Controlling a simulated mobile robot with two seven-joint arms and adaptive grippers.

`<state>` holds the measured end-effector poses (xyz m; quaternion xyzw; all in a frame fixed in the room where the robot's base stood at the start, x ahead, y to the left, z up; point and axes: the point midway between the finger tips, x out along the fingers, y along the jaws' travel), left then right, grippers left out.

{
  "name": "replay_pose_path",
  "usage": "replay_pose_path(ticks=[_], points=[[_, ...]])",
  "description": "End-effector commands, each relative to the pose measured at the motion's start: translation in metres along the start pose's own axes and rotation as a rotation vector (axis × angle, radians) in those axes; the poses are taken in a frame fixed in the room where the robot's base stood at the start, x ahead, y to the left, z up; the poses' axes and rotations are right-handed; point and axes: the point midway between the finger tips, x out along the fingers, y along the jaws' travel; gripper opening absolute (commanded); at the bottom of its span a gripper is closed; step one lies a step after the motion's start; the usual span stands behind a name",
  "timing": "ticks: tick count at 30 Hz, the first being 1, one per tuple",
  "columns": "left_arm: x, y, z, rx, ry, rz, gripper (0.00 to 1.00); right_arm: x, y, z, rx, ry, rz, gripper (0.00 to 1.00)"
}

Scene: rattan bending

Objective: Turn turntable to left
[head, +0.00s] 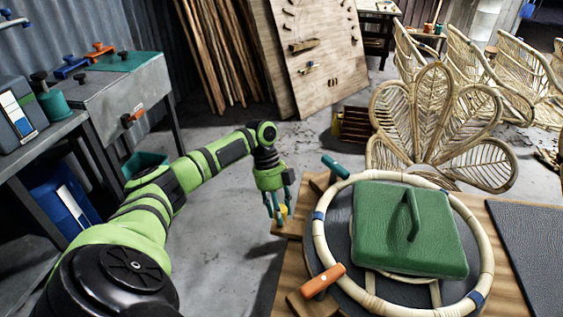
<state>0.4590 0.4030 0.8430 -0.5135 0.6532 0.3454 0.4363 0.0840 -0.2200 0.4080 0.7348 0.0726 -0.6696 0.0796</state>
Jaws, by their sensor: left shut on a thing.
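The turntable (340,240) is a dark round disc on the wooden workbench (505,225) at the lower right. A pale rattan ring (319,240) with blue bands lies on it, and a green padded block (385,235) with a handle rests on top, inside the ring. My left gripper (281,212) points down at the left edge of the bench, left of the ring. It is shut on a small yellow knob (284,210), which its fingers partly hide. What the knob joins to is not clear. My right gripper is not in view.
A teal-handled clamp (335,167) and an orange-handled clamp (322,281) sit at the ring's left side. A dark mat (530,245) lies on the bench at right. Rattan chair backs (440,125) stand behind. Grey side benches (115,88) are at left, with open floor between.

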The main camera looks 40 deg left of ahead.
Motion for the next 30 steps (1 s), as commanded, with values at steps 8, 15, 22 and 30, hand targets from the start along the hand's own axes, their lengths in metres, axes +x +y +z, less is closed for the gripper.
replay_pose_path(ticks=[8,15,22,30], points=[[-0.0036,-0.0072,-0.0055,0.021,0.015,-0.021,0.0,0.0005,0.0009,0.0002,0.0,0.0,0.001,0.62],[-0.0037,-0.0072,-0.0056,0.022,0.015,-0.021,0.0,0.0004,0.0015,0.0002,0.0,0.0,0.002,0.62],[-0.0036,-0.006,-0.0043,0.018,0.013,-0.019,0.6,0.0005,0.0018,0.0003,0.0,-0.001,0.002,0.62],[-0.0022,-0.0032,-0.0023,0.012,0.01,-0.01,0.6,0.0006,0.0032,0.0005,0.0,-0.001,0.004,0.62]])
